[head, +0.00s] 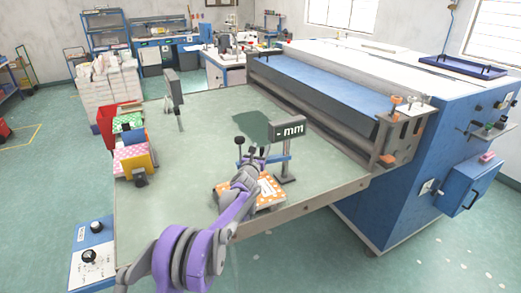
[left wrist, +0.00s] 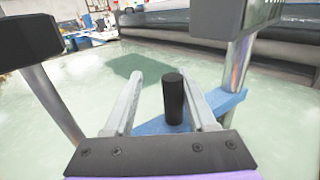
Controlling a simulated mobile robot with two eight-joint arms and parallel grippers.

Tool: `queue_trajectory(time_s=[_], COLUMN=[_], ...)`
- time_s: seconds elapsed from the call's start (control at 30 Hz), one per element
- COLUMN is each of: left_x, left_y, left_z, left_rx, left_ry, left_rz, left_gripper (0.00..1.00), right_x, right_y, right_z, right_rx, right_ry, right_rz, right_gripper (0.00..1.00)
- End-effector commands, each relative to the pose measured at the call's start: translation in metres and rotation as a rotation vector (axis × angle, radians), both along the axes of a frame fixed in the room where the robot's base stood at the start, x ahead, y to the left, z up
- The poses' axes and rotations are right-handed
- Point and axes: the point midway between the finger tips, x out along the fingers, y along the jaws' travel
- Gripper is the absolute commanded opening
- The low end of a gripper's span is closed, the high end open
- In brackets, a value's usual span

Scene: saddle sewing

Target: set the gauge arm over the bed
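The gauge stands near the front right of the pale green bed (head: 200,170). It has a grey post (head: 289,168), a dark "- mm" display (head: 288,131) and a blue arm (head: 279,158). In the left wrist view the blue arm (left wrist: 232,103) reaches left from the post, with an upright black knob (left wrist: 174,98) on it. My left gripper (head: 252,162) is at the arm. In the left wrist view its fingers (left wrist: 160,92) are open, one each side of the knob, which sits closer to the right finger. Contact cannot be told. My right gripper is not in view.
A dark green patch (head: 252,127) lies on the bed behind the gauge. An orange patterned piece (head: 268,194) lies by the front edge. A second dark post (head: 173,88) and colourful stacks (head: 131,157) stand left. A blue machine with rollers (head: 320,82) borders the right.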

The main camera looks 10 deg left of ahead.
Motion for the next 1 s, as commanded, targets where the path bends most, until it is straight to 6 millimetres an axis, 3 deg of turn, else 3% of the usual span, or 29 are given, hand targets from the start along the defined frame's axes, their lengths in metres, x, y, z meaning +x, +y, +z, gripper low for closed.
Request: queue_trajectory(time_s=[0.37, 0.8, 1.0], left_x=[-0.007, -0.088, -0.106], left_y=[-0.001, 0.002, 0.002], left_z=[0.001, 0.0, 0.001], left_rx=[0.0, -0.001, 0.0], left_ry=[-0.001, -0.001, -0.001], left_rz=[-0.002, 0.0, 0.0], left_gripper=[0.55, 0.55, 0.55], right_x=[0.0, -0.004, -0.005], right_y=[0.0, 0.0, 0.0], right_z=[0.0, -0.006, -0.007], right_rx=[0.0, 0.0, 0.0], right_ry=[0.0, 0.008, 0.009], right_rz=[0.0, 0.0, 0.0], right_gripper=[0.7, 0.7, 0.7])
